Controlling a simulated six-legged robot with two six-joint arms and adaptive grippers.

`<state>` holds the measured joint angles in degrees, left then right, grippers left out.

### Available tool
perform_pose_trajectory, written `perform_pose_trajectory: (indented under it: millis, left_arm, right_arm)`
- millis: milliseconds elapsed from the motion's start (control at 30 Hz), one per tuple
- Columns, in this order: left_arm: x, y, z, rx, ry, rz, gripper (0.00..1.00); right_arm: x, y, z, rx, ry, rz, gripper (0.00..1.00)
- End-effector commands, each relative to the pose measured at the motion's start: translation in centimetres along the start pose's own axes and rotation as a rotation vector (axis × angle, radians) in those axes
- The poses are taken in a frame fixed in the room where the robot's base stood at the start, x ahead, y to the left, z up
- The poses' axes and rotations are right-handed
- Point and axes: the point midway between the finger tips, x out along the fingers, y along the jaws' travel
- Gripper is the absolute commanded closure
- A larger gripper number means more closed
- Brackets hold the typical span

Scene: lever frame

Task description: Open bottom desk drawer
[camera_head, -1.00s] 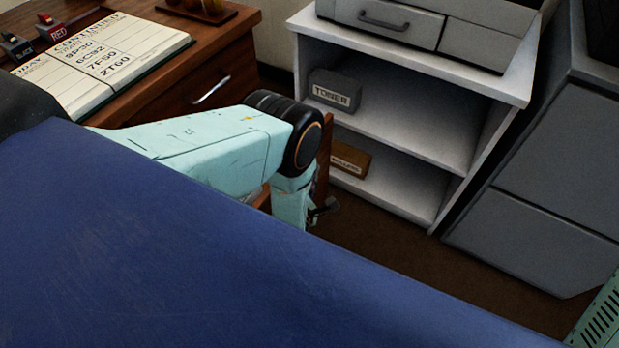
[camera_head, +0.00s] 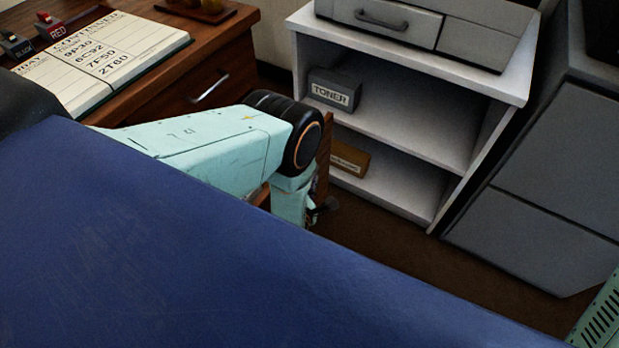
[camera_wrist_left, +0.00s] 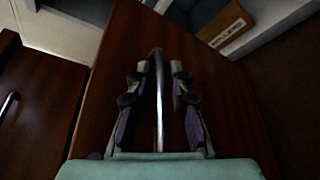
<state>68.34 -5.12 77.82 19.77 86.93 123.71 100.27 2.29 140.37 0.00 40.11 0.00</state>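The wooden desk (camera_head: 140,95) is at the left in the head view. Its upper drawer has a metal handle (camera_head: 209,89). A lower wooden drawer front (camera_head: 323,158) shows beyond my left arm and juts out past the upper drawer; most of it is hidden. In the left wrist view this brown drawer front (camera_wrist_left: 232,110) fills the middle, with a curved metal handle (camera_wrist_left: 159,100). My left gripper (camera_wrist_left: 158,70) has one finger on each side of that handle, with gaps visible, so it looks open around it. My right gripper is not in view.
A white shelf unit (camera_head: 435,130) with a toner box (camera_head: 333,90) and a brown box (camera_head: 349,157) stands beyond the drawer. A grey cabinet (camera_head: 560,160) is at the right. Brown carpet (camera_head: 400,245) between them is clear. My blue body covers the foreground.

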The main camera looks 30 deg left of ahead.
Motion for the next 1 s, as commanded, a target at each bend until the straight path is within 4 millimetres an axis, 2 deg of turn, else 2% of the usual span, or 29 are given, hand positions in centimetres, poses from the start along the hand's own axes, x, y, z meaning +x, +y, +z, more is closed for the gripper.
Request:
perform_pose_trajectory:
  millis: [167, 400, 600, 1000]
  left_arm:
    - [-0.8, -0.1, 0.1, 0.000, 0.000, -0.003, 0.79]
    - [-4.6, -0.1, 0.1, 0.001, 0.000, -0.004, 0.79]
    - [-7.0, -0.1, 0.0, 0.001, 0.000, -0.002, 0.79]
    - [-7.5, 0.0, 0.0, 0.000, 0.000, 0.000, 0.79]
  right_arm:
    - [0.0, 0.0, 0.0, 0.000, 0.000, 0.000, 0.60]
    - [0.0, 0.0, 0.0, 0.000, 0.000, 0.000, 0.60]
    - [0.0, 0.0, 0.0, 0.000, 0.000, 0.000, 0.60]
    - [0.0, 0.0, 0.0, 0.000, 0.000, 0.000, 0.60]
